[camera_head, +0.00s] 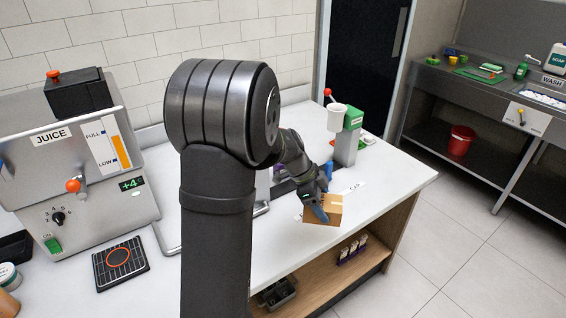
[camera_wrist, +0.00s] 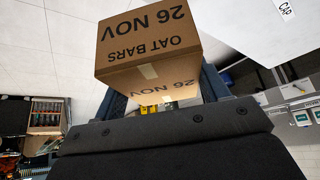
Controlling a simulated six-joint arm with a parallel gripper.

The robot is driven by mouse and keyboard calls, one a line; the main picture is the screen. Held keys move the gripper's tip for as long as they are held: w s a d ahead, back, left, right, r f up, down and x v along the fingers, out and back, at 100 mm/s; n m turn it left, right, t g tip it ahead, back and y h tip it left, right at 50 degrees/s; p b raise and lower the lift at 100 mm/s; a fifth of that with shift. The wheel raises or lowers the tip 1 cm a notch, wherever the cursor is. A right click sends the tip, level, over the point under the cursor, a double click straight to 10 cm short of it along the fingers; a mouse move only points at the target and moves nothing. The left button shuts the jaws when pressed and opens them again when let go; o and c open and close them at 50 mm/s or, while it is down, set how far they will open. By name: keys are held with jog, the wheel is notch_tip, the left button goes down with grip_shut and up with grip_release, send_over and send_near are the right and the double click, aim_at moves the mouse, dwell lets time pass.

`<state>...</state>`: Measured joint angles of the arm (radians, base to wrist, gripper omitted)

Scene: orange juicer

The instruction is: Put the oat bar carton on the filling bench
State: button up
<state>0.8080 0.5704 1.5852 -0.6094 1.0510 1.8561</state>
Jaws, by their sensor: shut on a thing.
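The oat bar carton is a brown cardboard box (camera_head: 328,209), seen near the front edge of the white-topped bench (camera_head: 398,178). In the wrist view the carton (camera_wrist: 148,42) fills the top middle, with "OAT BARS" and "26 NOV" upside down. My gripper (camera_head: 318,207) is shut on the carton, with a dark blue finger on each side of it in the wrist view (camera_wrist: 165,92). I cannot tell whether the carton touches the bench top. My arm hides part of the bench behind it.
The juice machine (camera_head: 80,165) is at the left. An open shelf (camera_head: 330,268) is below. The bench's right end is clear.

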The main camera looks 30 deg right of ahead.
jog(key=shift+s+d+f, duration=0.15)
jog(key=shift+s+d, duration=0.1)
jog(key=shift+s, duration=0.2)
jog(key=shift+s+d+f, duration=0.15)
jog(key=shift+s+d, duration=0.05)
jog(key=shift+s, duration=0.25)
jog(key=w+f, duration=0.2)
jog(key=w, duration=0.1)
jog(key=w+a+f, duration=0.1)
jog(key=w+f, duration=0.1)
jog(key=w, duration=0.2)
jog(key=w+a+f, duration=0.1)
jog(key=w+f, duration=0.2)
jog(key=w, duration=0.1)
jog(key=shift+a, duration=0.1)
jog(key=shift+f, duration=1.95)
jog(key=shift+f, duration=0.2)
jog(key=o, duration=1.1)
jog(key=shift+r, duration=0.1)
